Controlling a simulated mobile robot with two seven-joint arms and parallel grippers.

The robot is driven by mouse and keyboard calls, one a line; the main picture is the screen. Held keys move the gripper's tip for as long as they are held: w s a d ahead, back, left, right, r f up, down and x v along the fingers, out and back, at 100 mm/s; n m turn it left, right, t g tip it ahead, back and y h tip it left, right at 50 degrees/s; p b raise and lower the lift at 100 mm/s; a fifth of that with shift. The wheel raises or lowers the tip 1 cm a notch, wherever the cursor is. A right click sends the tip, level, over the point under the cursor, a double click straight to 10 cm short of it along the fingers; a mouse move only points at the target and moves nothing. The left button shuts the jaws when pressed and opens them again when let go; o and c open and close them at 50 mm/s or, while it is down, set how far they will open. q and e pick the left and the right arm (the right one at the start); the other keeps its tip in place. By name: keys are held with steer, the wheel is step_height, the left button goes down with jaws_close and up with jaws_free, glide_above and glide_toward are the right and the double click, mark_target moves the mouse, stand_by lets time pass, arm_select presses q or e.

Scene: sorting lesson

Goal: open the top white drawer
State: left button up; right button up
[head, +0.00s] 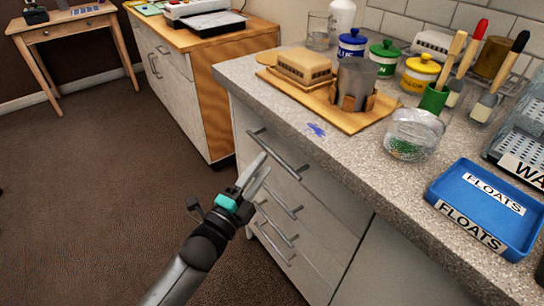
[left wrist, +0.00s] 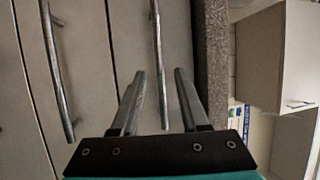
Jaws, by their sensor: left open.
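The top white drawer (head: 325,196) is at the top of the cabinet under the speckled counter, and its front looks flush with the cabinet. Its metal bar handle (head: 282,158) runs along the front. My left gripper (head: 264,163) is open beside the left part of this handle, and its fingers hide a little of the drawer fronts. In the left wrist view, the top handle (left wrist: 157,50) shows between the two open fingers of the left gripper (left wrist: 158,80). I cannot tell whether the fingers touch it. My right gripper is not in view.
Lower drawer handles (head: 281,197) sit just below the gripper. The counter (head: 340,150) overhangs above, with a blue tray (head: 490,208), a glass bowl (head: 413,135) and a wooden board (head: 350,122) on it. Open brown floor (head: 90,190) lies to the left.

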mark_target(272, 151)
arm_select(q)
steer(key=shift+b+x, duration=0.65)
steer(key=shift+x, duration=1.95)
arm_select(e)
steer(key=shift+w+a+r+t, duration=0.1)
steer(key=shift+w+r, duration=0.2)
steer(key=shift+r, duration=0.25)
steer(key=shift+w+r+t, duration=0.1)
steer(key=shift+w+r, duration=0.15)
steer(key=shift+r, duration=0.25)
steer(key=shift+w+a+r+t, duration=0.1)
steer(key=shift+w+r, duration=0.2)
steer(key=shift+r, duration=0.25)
arm_select(q)
jaws_close()
steer(key=shift+f, duration=0.1)
